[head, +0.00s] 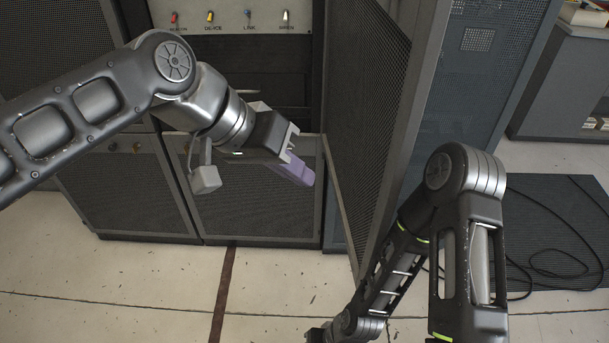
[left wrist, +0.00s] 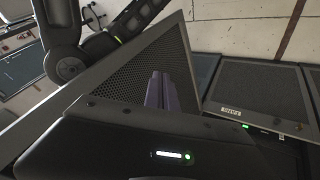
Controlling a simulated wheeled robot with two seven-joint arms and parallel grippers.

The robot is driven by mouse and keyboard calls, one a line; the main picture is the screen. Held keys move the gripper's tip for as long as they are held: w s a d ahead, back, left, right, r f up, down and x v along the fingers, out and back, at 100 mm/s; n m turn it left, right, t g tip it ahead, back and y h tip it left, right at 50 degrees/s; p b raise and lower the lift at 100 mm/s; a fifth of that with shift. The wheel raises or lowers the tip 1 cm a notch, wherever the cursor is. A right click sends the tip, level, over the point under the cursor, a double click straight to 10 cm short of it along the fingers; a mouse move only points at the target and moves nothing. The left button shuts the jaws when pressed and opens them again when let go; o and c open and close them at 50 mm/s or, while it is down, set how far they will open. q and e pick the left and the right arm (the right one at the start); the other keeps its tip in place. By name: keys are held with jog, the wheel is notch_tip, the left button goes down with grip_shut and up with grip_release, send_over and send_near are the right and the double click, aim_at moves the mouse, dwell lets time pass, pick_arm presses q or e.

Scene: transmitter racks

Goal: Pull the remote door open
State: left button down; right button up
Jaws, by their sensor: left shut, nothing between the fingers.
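The remote door (head: 368,120) is a tall dark mesh panel in a grey frame. In the head view it stands swung out from the rack, its lower corner reaching out over the floor. It also shows in the left wrist view (left wrist: 165,62), behind my fingers. My left gripper (head: 300,172) has purple fingers, shut with nothing between them, just left of the door's inner face. I cannot tell whether they touch it. The fingers also show in the left wrist view (left wrist: 168,92). My right arm is at the lower right of the head view; its gripper is not clearly visible.
A control panel (head: 235,18) with several coloured switches sits above the dark rack opening. Lower mesh panels (head: 250,195) stand below it. Black cables lie on a dark mat (head: 560,225) at right. Tiled floor (head: 120,290) is clear at front left.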

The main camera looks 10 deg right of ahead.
pick_arm(q)
jog(key=v, duration=0.5)
jog(key=shift+a+r, duration=0.25)
